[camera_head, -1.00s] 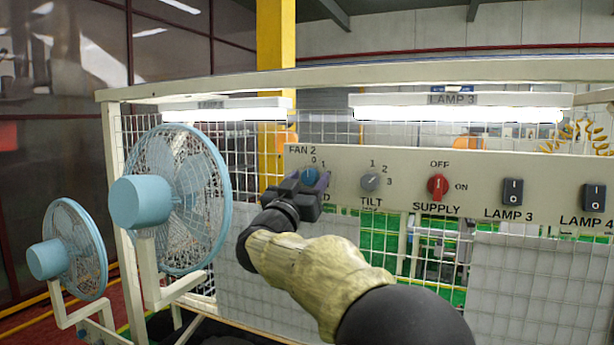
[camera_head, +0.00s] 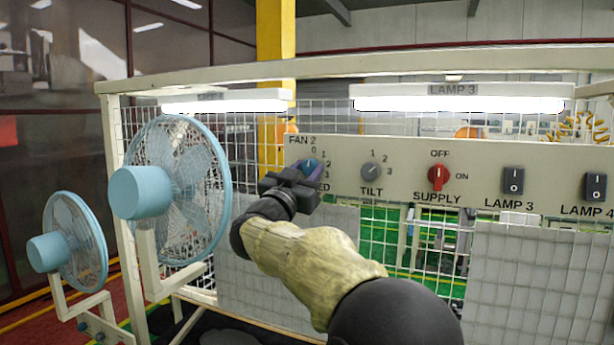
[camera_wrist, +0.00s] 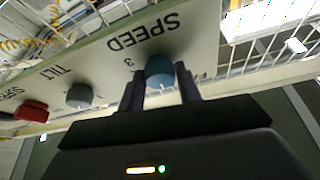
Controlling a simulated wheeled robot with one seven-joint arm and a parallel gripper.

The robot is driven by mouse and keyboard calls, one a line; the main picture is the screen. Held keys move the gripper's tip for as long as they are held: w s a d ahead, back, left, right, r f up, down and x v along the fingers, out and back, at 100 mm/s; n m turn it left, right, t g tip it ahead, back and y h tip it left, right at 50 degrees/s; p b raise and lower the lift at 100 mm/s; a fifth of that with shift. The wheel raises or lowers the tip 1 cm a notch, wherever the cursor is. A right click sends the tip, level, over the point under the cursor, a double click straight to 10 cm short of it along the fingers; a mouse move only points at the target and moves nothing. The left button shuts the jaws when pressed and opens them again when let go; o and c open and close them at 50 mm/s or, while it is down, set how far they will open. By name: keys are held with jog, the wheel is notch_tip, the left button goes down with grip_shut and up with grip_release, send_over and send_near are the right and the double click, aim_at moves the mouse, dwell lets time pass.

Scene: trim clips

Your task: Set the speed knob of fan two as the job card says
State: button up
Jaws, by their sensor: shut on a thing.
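The blue speed knob (camera_head: 309,166) sits below the FAN 2 label on the cream panel (camera_head: 405,185), with marks 0, 1, 2 and 3 around it. My gripper (camera_head: 303,180) is at this knob from the front and partly covers it and the SPEED label. In the wrist view the knob (camera_wrist: 160,68) is between the two dark fingers of my gripper (camera_wrist: 160,84), which are shut on it. Which mark the knob points at I cannot tell. No job card can be made out.
Right of the speed knob are a grey TILT knob (camera_head: 371,171), a red SUPPLY knob (camera_head: 438,177) and black rocker switches, LAMP 3 (camera_head: 513,181) and LAMP 4 (camera_head: 595,187). Two blue fans, a nearer one (camera_head: 140,192) and another (camera_head: 48,251), stand at the left.

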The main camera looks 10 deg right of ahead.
jog(key=m+g+h+b, duration=0.1)
jog(key=m, duration=0.2)
jog(key=shift+w+a, duration=0.1)
jog(key=shift+r+m+g+h+b, duration=0.2)
jog(key=shift+m+g, duration=0.3)
jog(key=shift+m, duration=0.45)
jog(key=shift+f+m+g+h+b, duration=0.15)
jog(key=shift+m+g+h, duration=0.3)
jog(key=shift+m, duration=0.55)
jog(key=shift+r+m+g+h+b, duration=0.15)
jog(key=shift+m+g, duration=0.4)
jog(key=shift+m, duration=0.4)
jog(key=shift+f, duration=0.1)
jog(key=o, duration=1)
jog(key=shift+c, duration=0.2)
